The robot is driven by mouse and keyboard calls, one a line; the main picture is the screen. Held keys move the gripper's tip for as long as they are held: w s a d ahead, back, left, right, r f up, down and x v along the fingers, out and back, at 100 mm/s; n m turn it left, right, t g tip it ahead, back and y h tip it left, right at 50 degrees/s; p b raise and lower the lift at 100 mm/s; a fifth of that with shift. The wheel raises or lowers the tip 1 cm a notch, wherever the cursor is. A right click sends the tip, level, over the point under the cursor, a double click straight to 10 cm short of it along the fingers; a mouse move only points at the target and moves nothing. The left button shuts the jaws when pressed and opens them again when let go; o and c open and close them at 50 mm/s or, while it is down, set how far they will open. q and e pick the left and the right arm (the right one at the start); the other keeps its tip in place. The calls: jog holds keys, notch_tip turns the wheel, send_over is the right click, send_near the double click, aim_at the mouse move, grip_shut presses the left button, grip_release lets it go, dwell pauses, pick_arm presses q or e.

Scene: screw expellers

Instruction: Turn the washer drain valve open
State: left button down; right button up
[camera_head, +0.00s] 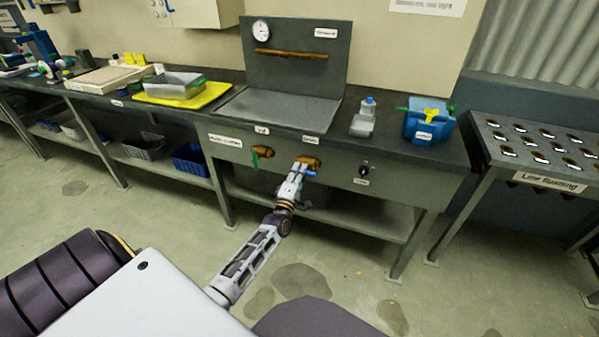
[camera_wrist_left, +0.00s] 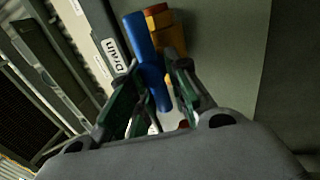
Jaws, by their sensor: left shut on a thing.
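The washer drain valve has an orange-brass body (camera_head: 310,161) on the front panel of the bench. Its blue lever handle (camera_wrist_left: 150,62) shows in the left wrist view, with the brass body (camera_wrist_left: 166,28) behind it and a label reading "Drain" (camera_wrist_left: 113,56) beside it. My left gripper (camera_head: 299,172) is at the valve, its fingers (camera_wrist_left: 160,85) shut around the blue handle. In the head view most of the handle is hidden by the gripper; a small blue part shows at its right. My right gripper is not in view.
A second brass valve with a green handle (camera_head: 262,155) sits left of the drain valve. A black knob (camera_head: 363,170) is to the right. A lower shelf (camera_head: 340,215) runs under the panel. A grey table with holes (camera_head: 490,135) stands at the far right.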

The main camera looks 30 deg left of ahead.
pick_arm(q)
jog(key=shift+r, duration=0.25)
jog(key=c, duration=1.4)
grip_release()
jog(key=shift+c, duration=0.2)
jog(key=shift+f, duration=0.1)
jog(key=shift+s, duration=0.1)
jog(key=v, duration=1.2)
